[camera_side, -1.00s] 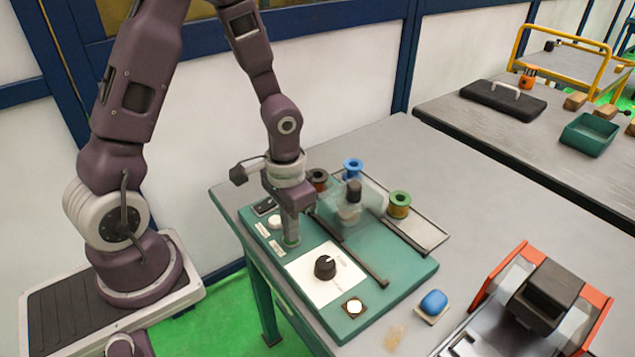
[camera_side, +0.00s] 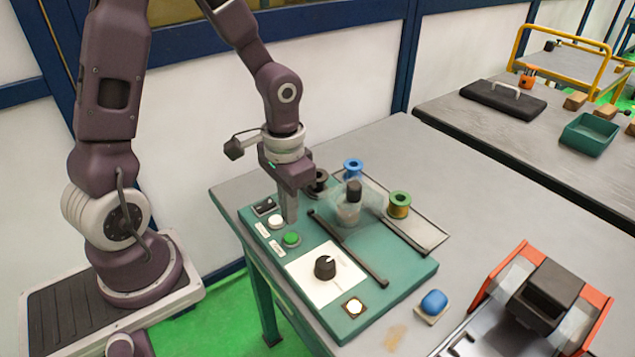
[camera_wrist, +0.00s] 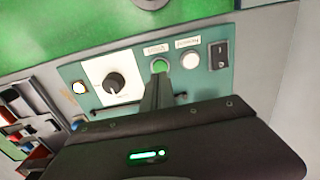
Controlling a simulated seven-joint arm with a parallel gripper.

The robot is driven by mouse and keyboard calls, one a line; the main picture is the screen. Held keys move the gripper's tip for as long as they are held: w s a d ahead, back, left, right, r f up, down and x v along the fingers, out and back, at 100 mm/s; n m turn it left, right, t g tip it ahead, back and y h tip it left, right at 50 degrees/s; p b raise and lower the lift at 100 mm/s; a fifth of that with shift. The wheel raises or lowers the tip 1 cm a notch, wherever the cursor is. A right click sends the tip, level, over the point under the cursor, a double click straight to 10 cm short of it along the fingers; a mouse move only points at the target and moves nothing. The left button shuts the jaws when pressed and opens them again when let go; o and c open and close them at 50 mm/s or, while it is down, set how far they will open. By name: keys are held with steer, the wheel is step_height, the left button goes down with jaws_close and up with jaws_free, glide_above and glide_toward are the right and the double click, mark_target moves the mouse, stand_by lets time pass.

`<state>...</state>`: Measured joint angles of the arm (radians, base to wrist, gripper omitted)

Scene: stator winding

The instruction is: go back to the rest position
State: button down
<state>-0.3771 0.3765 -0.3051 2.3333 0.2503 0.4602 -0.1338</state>
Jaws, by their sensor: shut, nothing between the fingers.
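My gripper (camera_side: 291,217) is shut and empty. Its fingertips hang just above the back left part of the green control panel (camera_side: 378,310), near the green button (camera_side: 292,239) and the white button (camera_side: 276,221). In the wrist view, my closed fingers (camera_wrist: 157,82) point at the panel just below the green button (camera_wrist: 159,66). The white button (camera_wrist: 190,60) is to their right there. Whether the tips touch anything is hard to tell, but a gap to the green button shows in the side view.
A black knob (camera_side: 325,267), a black rocker switch (camera_side: 265,207) and a lit square button (camera_side: 354,306) sit on the panel. A blue spool (camera_side: 353,168), a green spool (camera_side: 399,204) and a winding spindle (camera_side: 350,207) stand behind. A blue-topped block (camera_side: 433,303) lies right.

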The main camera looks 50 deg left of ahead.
steer(key=shift+r, duration=1.05)
steer(key=s+d+r+t, duration=0.2)
steer(key=s+r, duration=0.4)
steer(key=r, duration=0.2)
steer(key=s+d+r+t, duration=0.1)
steer(key=s+r+t, duration=0.2)
steer(key=s+r, duration=0.3)
steer(key=shift+d+r+t, duration=0.3)
steer(key=shift+d+r, duration=0.05)
steer(key=shift+r, duration=0.5)
